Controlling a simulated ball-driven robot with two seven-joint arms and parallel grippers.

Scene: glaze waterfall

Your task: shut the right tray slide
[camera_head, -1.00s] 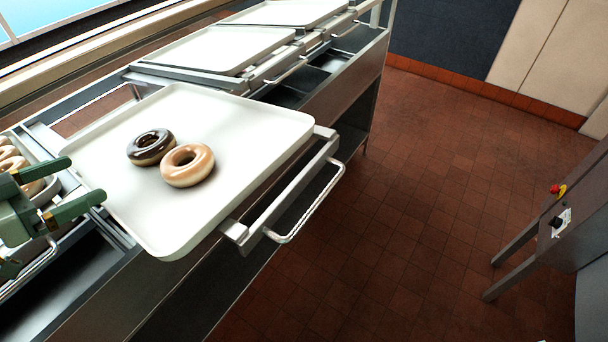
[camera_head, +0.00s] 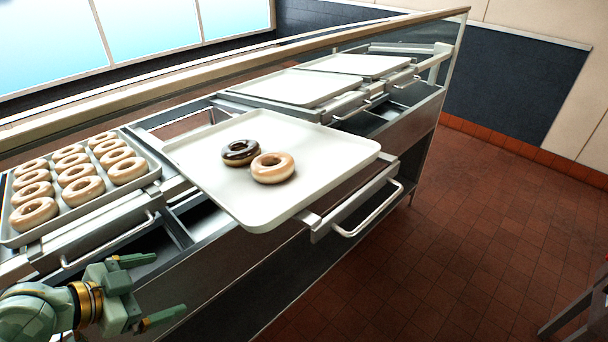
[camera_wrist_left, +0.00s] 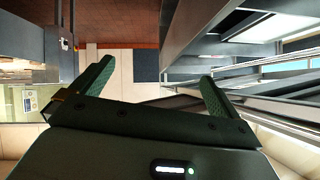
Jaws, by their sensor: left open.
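The pulled-out tray slide carries a white tray (camera_head: 215,190) and sticks out past the front of the metal counter. Its bar handle (camera_head: 372,214) is at the front right in the head view. A dark-glazed doughnut (camera_head: 240,152) and a light-glazed doughnut (camera_head: 272,168) lie on the tray, close together. My left gripper (camera_head: 150,288) is open and empty at the lower left of the head view, in front of the counter, well to the left of the handle. Its two green fingers also show spread in the left wrist view (camera_wrist_left: 155,75). My right gripper is not in view.
A tray (camera_head: 152,176) with several light-glazed doughnuts sits at the left, with its own handle (camera_head: 108,240). Two empty white trays (camera_head: 292,87) (camera_head: 358,65) lie farther along the counter. The tiled floor (camera_head: 490,235) to the right is mostly clear.

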